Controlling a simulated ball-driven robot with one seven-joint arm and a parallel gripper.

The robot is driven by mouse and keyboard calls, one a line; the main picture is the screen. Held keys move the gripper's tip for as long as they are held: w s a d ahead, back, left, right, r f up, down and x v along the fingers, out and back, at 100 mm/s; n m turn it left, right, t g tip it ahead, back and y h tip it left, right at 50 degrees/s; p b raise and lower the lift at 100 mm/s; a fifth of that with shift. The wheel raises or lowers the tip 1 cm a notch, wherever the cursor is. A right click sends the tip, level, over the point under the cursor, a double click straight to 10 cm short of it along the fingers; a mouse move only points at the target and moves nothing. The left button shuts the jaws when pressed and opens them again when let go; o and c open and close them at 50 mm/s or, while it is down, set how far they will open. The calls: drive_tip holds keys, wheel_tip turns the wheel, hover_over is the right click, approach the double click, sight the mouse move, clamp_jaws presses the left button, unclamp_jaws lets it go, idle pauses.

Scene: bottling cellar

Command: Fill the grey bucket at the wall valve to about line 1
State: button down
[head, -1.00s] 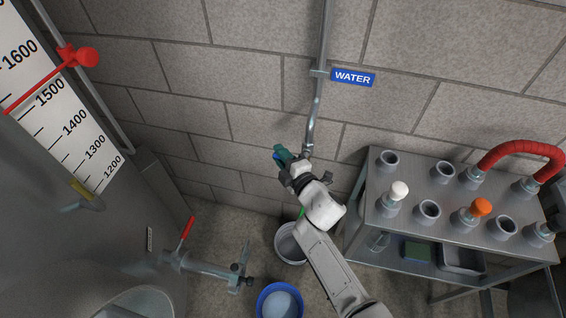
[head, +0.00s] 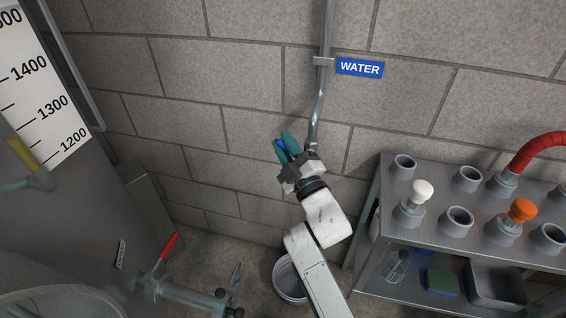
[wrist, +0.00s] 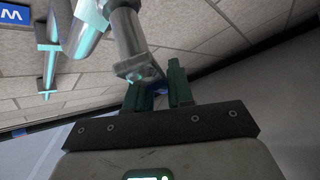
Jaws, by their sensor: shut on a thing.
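The wall valve's metal pipe (head: 318,105) runs down the block wall beside the blue WATER sign (head: 360,68). Its lower end is close to my gripper, and the wrist view shows a metal fitting (wrist: 128,45) just in front of the fingers. My gripper (head: 287,145) has green fingers shut on a small blue piece (head: 280,145), which looks like the valve's handle. The blue piece also shows between the fingers in the wrist view (wrist: 160,88). The grey bucket (head: 281,283) stands on the floor below, partly hidden by my arm. Its water level and lines cannot be read.
A large grey tank (head: 70,220) with a number scale (head: 45,95) is at the left. A red-handled tap (head: 168,245) juts out low. Some floor shows between them.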

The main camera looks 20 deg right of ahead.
drive_tip(key=shift+s+d+r+m+t+h+b, duration=0.15)
drive_tip(key=shift+m+t+b, duration=0.2)
drive_tip(key=shift+b, duration=0.55)
drive_tip(key=shift+d+r+m+t+h+b, duration=0.15)
drive_tip(key=shift+m+t+b, duration=0.15)
drive_tip(key=shift+b, duration=0.55)
drive_tip(key=shift+r, duration=0.1)
drive_tip(key=c, duration=1.1)
unclamp_jaws()
